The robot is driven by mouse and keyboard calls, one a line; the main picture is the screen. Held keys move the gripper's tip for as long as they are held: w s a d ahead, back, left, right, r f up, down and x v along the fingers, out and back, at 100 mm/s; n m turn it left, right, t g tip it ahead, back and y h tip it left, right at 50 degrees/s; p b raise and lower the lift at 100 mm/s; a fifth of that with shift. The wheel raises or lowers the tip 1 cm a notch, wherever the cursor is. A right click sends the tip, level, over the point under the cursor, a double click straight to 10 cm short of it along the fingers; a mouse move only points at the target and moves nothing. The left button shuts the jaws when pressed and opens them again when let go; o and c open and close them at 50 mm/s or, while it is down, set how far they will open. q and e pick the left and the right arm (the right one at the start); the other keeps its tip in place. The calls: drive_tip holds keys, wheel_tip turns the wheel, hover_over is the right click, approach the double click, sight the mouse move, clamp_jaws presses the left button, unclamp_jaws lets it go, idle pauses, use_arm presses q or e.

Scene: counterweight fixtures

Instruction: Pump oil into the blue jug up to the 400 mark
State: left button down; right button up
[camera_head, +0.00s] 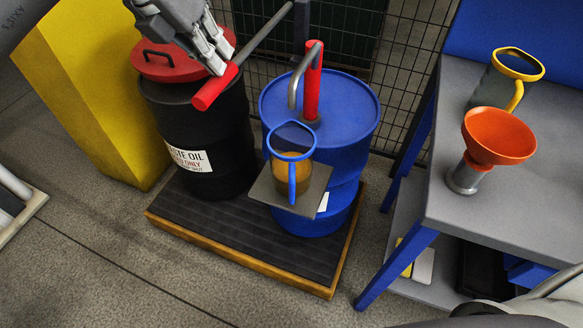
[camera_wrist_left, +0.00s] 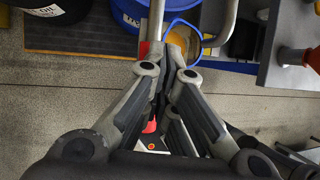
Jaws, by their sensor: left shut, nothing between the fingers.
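The blue jug (camera_head: 291,176), with a blue rim and handle, stands upright on a small grey shelf (camera_head: 262,190) in front of the blue drum (camera_head: 350,112). Amber oil shows inside it; its marks are too small to read. The red pump (camera_head: 312,85) stands on the drum, its grey spout (camera_head: 293,92) bending down above the jug. Its lever (camera_head: 262,38) slopes down left to a red grip (camera_head: 215,87). My left gripper (camera_head: 220,64) is shut and empty, right at the grip; contact is unclear. The jug also shows in the left wrist view (camera_wrist_left: 181,42).
A black waste oil drum (camera_head: 205,125) with a red lid stands left of the blue drum on a dark pallet (camera_head: 240,238). A grey bench (camera_head: 455,220) at right holds an orange funnel (camera_head: 498,136) and a yellow-rimmed jug (camera_head: 497,85). The front floor is clear.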

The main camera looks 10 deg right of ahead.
use_arm(q)
wheel_tip(320, 180, up, 6)
drive_tip(key=p, duration=0.4)
drive_tip(key=shift+r, duration=0.25)
wheel_tip(320, 180, up, 4)
drive_tip(key=shift+r+p, duration=0.1)
drive_tip(key=shift+p, duration=1.15)
use_arm(e)
wheel_tip(320, 180, up, 7)
drive_tip(key=d, duration=0.1)
drive_tip(key=shift+d+r, duration=0.15)
drive_tip(key=shift+d, duration=0.15)
